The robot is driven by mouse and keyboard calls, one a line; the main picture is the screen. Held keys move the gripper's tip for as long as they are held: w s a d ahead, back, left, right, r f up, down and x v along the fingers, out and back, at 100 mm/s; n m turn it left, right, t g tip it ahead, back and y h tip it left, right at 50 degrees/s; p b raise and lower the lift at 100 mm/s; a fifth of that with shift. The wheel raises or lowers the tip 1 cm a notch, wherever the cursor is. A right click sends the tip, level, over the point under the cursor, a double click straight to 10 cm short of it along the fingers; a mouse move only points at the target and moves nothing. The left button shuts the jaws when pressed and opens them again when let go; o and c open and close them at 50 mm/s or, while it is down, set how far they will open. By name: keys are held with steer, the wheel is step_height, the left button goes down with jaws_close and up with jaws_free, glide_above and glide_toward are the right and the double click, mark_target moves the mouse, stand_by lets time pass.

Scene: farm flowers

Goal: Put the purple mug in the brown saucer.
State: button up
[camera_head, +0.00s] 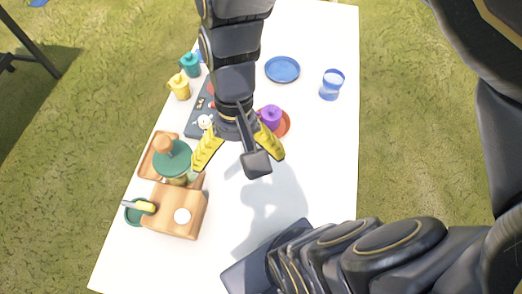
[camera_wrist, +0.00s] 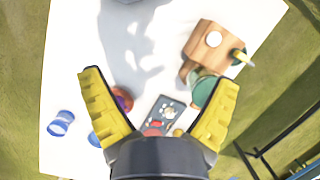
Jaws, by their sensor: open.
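The purple mug (camera_head: 271,116) stands upright at the middle of the table, just right of my gripper in the head view. A reddish-brown saucer (camera_head: 286,126) shows around its right and lower side, and the mug appears to sit on it. The contact is partly hidden by my gripper. In the wrist view, the saucer (camera_wrist: 123,97) shows beside the left finger, which covers part of it. My gripper (camera_head: 238,157) is open and empty above the table, its yellow fingers spread wide; it also shows in the wrist view (camera_wrist: 160,78).
A blue plate (camera_head: 283,69) and a blue-white cup (camera_head: 331,85) stand farther back. Yellow (camera_head: 179,87) and teal (camera_head: 190,65) mugs stand at the left edge. A wooden block (camera_head: 176,211) and a green-lidded pot (camera_head: 172,160) stand front left.

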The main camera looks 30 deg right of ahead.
steer(key=s+r+n, duration=0.1)
steer(key=s+r+n+h, duration=0.1)
steer(key=s+n, duration=0.1)
steer(key=s+n+h, duration=0.1)
steer(key=shift+s+d+r+n+t, duration=0.3)
steer(key=shift+s+r+t, duration=0.05)
steer(key=shift+r+t, duration=0.05)
